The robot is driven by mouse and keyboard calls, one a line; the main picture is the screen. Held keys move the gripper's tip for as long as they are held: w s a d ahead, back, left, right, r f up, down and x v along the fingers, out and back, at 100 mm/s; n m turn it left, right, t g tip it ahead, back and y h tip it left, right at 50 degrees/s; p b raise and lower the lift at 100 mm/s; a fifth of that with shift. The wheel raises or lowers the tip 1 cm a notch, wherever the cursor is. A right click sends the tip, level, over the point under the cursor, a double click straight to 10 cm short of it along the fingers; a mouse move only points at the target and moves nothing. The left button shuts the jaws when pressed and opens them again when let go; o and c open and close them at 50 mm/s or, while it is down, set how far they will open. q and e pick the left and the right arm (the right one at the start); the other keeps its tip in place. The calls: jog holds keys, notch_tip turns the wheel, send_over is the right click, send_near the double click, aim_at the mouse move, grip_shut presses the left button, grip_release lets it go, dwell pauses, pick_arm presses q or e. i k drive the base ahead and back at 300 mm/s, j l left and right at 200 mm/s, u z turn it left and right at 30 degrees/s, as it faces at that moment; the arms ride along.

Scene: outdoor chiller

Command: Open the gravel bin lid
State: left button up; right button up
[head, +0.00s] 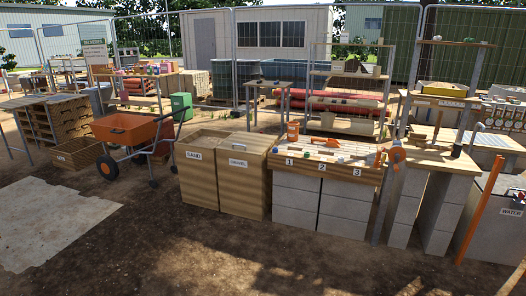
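The gravel bin (241,189) is a tan wooden box with a white GRAVEL label, standing on the dirt near the middle of the head view. Its flat brownish top (249,142) looks level and closed, with no raised lid visible. A handle on it is too small to make out. The matching sand bin (197,182) stands directly beside it on the left. Neither of my grippers shows in this view.
A block-built workbench (330,172) numbered 1 to 3 stands close on the right of the gravel bin. An orange wheelbarrow (125,128) is at the left. Open dirt (190,250) lies in front of the bins, with a pale slab (45,222) further left.

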aim_at(247, 142)
jog(key=i, duration=2.25)
